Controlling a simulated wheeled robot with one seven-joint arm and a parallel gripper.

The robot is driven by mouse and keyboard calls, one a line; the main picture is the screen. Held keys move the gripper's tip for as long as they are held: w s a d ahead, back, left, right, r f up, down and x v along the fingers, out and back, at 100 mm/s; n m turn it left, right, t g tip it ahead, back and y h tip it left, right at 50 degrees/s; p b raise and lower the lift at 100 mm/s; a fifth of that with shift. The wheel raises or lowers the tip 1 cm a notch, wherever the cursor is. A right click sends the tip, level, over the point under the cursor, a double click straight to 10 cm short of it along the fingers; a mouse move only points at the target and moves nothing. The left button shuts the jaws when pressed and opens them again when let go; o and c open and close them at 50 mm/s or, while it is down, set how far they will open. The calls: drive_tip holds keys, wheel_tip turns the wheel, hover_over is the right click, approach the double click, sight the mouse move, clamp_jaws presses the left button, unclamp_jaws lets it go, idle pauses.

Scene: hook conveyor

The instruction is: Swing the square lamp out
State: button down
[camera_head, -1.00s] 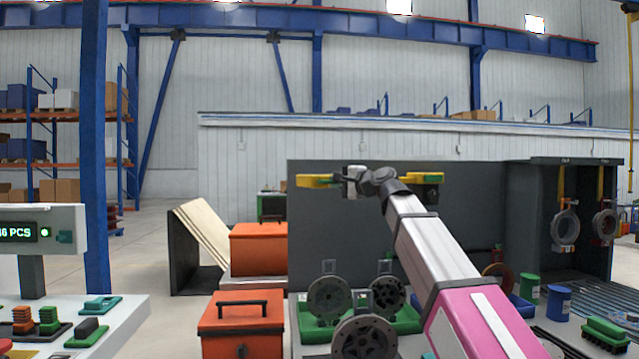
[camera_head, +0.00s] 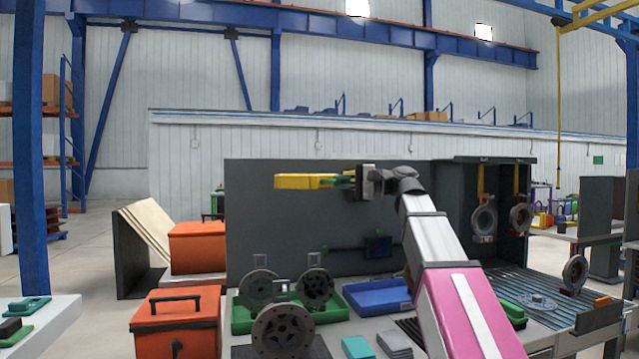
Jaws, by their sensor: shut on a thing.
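A yellow, flat-sided bar (camera_head: 304,181), which looks like the lamp, is in front of the upper part of the dark upright panel (camera_head: 262,215). It is seen nearly edge-on, so I cannot tell whether it is square. My gripper (camera_head: 342,182) reaches left from my wrist, with its green fingers against the bar's right end. It is shut on the bar. My gripper and wrist hide the bar's right end and any mount behind it.
Several dark discs, one a front flanged disc (camera_head: 283,332), stand on the bench below. A blue tray (camera_head: 378,299) and an orange toolbox (camera_head: 177,324) are near. Rings hang in the dark booth (camera_head: 484,219) at right. A dark device (camera_head: 378,246) shows below my arm.

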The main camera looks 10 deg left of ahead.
drive_tip(key=shift+s+d+n+g, duration=0.1)
drive_tip(key=shift+d+n+g, duration=0.25)
drive_tip(key=shift+d, duration=0.6)
drive_tip(key=shift+s+d+n+g, duration=0.15)
drive_tip(key=shift+d+g, duration=0.3)
drive_tip(key=shift+d, duration=0.45)
drive_tip(key=shift+w+d, duration=0.1)
drive_tip(key=shift+w, duration=0.05)
drive_tip(key=c, duration=1.2)
unclamp_jaws()
drive_tip(key=shift+d, duration=0.15)
drive_tip(key=shift+o, duration=0.2)
drive_tip(key=d, duration=1)
drive_tip(key=shift+w+d, duration=0.35)
drive_tip(key=shift+w, duration=0.1)
